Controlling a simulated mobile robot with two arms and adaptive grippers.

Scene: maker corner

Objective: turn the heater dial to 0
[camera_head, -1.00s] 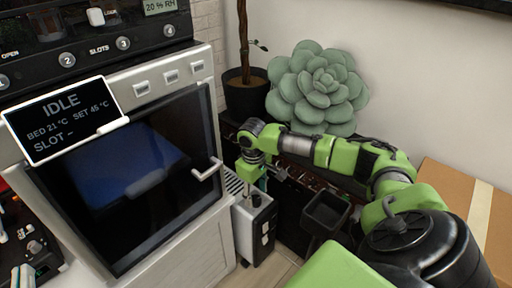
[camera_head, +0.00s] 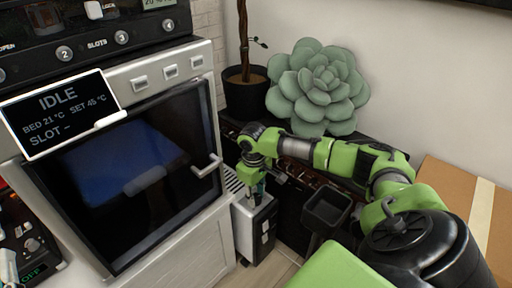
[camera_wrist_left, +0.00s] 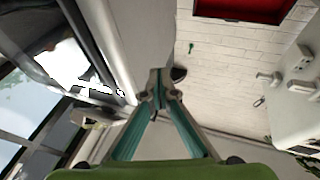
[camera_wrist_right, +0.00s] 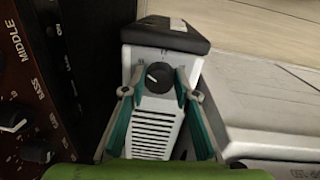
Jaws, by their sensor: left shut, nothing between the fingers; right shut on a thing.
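The heater (camera_head: 254,228) is a white box with a dark end panel, standing on the floor between the white cabinet and the dark furniture. Its dial (camera_wrist_right: 158,76) is a round black knob with a light pointer line, on the heater's vented top. My right gripper (camera_wrist_right: 160,88) points down over the heater, its fingers shut on the dial from both sides. The gripper also shows at the heater's top in the head view (camera_head: 257,190). The scale markings around the dial are too small to read. My left gripper (camera_wrist_left: 158,98) is shut and empty, away from the heater.
The white cabinet's glass door with a handle (camera_head: 207,166) stands close left of the heater. A dark bin (camera_head: 326,208) is to its right. A panel with knobs (camera_wrist_right: 14,118) lies beside the heater. A potted plant (camera_head: 246,97) and a succulent (camera_head: 317,88) stand behind.

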